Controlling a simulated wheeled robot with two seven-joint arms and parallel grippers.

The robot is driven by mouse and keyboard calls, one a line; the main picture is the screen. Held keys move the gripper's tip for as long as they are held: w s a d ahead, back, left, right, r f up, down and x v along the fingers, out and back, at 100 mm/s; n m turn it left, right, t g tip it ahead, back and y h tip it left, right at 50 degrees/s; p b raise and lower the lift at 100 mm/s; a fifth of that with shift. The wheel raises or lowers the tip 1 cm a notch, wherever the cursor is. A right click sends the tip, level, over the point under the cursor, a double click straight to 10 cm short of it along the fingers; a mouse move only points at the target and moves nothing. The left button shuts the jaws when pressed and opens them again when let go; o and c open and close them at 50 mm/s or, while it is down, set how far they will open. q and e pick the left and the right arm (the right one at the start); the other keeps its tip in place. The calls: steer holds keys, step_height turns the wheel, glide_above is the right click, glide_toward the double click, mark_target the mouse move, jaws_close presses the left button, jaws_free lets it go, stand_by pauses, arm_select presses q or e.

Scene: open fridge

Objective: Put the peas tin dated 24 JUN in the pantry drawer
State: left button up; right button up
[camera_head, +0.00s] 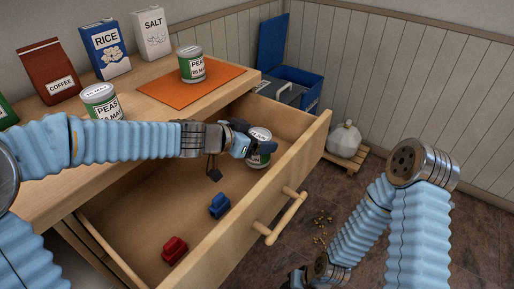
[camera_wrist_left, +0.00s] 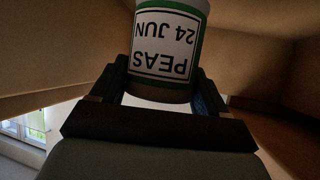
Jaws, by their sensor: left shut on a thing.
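My left gripper (camera_head: 244,146) is shut on a white and green peas tin (camera_head: 260,135), within the outline of the open pantry drawer (camera_head: 150,215), towards its far right end. In the left wrist view the tin (camera_wrist_left: 168,45) stands between the fingers (camera_wrist_left: 160,92) and its label reads PEAS, 24 JUN, upside down. I cannot tell whether the tin touches the drawer floor. My right gripper (camera_head: 298,277) is low at the bottom edge, outside the drawer, partly cut off; its fingers are unclear.
A red block (camera_head: 174,250) and a blue block (camera_head: 219,206) lie in the drawer. Another peas tin (camera_head: 191,68) stands on an orange mat (camera_head: 160,92); a second (camera_head: 100,98) is behind my left arm. Coffee, rice and salt stand behind. A blue box (camera_head: 300,80) is beyond the drawer.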

arm_select(q)
steer(key=shift+f, duration=1.55)
steer(key=shift+f+b, duration=0.2)
steer(key=shift+b, duration=0.2)
steer(key=o, duration=1.4)
steer(key=shift+r+p, duration=0.3)
steer(key=v, duration=1.2)
steer(key=shift+s+f, duration=0.1)
steer(key=shift+f, duration=0.05)
steer(key=shift+d, duration=0.1)
